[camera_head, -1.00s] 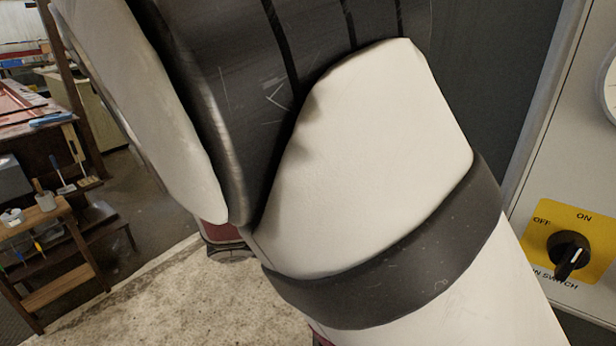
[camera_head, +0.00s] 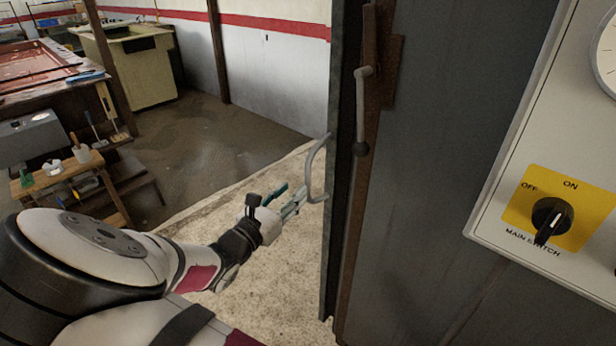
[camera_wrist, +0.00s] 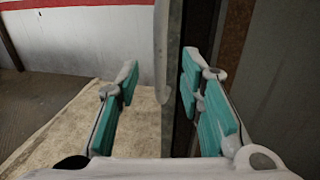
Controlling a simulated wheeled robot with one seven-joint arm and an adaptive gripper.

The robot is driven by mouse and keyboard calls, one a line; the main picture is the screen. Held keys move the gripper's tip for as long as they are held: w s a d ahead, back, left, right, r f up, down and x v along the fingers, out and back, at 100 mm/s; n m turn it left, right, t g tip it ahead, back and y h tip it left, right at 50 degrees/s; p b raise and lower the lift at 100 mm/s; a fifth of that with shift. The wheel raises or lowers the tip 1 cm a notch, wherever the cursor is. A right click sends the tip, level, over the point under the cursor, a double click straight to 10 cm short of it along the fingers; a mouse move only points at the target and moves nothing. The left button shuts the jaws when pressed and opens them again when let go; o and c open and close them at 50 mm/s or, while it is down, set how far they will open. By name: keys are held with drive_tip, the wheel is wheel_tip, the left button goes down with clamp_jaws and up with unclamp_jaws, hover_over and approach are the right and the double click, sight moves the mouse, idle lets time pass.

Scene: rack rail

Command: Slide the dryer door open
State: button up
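The grey dryer door (camera_head: 337,70) stands upright and edge-on in the head view. A curved light-grey handle (camera_head: 313,168) sticks out from its left side. In the wrist view the handle (camera_wrist: 161,50) is a pale upright bar ahead, between the finger lines. My gripper (camera_head: 298,198) has teal finger pads and is at the handle's lower part in the head view. Whether a finger touches the handle cannot be told.
A rusty upright with a lever (camera_head: 361,110) stands right of the door. A control panel (camera_head: 490,205) with a yellow switch plate is at the far right. A small wooden stand (camera_head: 85,165) with tools is at the left. The floor behind my gripper is clear.

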sight(306, 179)
drive_tip(key=x, duration=0.8)
drive_tip(key=shift+w, duration=0.15)
clamp_jaws()
